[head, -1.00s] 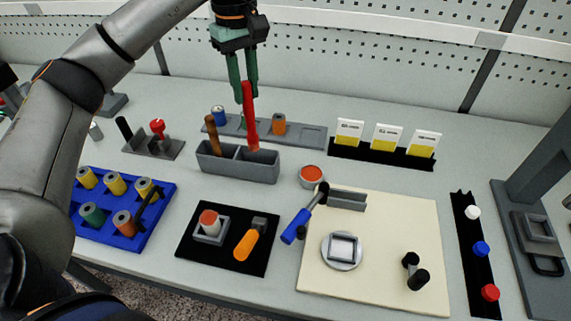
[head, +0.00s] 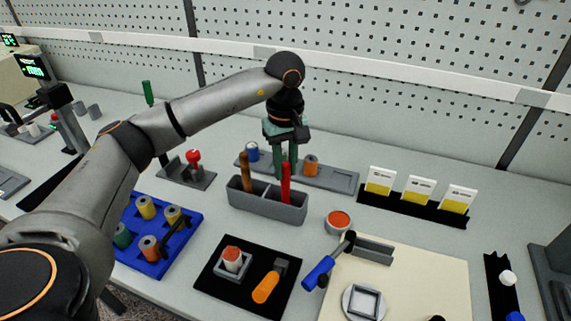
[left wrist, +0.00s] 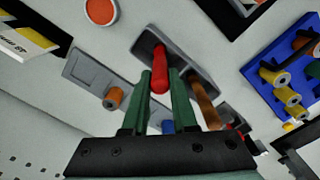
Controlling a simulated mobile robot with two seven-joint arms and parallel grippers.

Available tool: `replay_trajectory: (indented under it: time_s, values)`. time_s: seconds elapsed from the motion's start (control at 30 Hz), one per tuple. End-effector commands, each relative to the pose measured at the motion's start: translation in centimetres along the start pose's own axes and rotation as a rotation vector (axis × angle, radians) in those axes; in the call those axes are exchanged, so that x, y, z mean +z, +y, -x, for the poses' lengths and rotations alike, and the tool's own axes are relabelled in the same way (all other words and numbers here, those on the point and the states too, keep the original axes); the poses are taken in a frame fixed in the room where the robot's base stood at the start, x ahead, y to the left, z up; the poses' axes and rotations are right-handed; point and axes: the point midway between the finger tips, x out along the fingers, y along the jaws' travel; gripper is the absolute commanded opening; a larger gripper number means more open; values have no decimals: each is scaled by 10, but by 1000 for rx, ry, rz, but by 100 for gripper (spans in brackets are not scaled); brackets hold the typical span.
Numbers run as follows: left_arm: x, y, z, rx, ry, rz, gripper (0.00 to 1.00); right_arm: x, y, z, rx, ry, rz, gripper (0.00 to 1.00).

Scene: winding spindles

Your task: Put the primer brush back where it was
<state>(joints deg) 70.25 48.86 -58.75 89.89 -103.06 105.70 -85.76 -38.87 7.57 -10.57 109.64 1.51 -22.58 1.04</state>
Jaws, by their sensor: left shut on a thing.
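The primer brush appears to be the red-handled one (head: 286,184); it stands about upright in the right compartment of a grey two-compartment holder (head: 264,210). Its lower end is hidden inside the holder. My left gripper (head: 285,168) is above the holder, shut on the red handle. In the left wrist view the green fingers (left wrist: 160,82) sit on either side of the red handle (left wrist: 160,65). A brown-handled tool (head: 246,172) stands in the left compartment. My right gripper is not in view.
A grey rack (head: 340,180) with an orange spool (head: 310,166) and a blue spool (head: 252,152) lies behind the holder. An open tin of orange-red paint (head: 338,221) is to the right. A blue spool tray (head: 190,226) is at the left.

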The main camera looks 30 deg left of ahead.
Motion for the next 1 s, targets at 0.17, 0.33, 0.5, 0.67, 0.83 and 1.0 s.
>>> replay_trajectory:
  time_s: [0.17, 0.33, 0.5, 0.67, 0.83, 1.0]
  values:
    - [0, 0, 0, 1, 1, 0, 0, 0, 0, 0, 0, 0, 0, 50]
    - [0, 0, -2, 1, 1, 0, 30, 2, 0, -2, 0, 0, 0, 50]
    - [0, 0, -2, 1, 0, 0, 50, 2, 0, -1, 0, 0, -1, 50]
    - [0, 0, -2, 1, 0, 0, 56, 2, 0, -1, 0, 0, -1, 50]
    - [0, 0, 0, 1, 0, 0, 56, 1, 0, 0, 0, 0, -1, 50]
    - [0, 1, 16, 5, 2, 0, 56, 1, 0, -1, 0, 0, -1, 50]
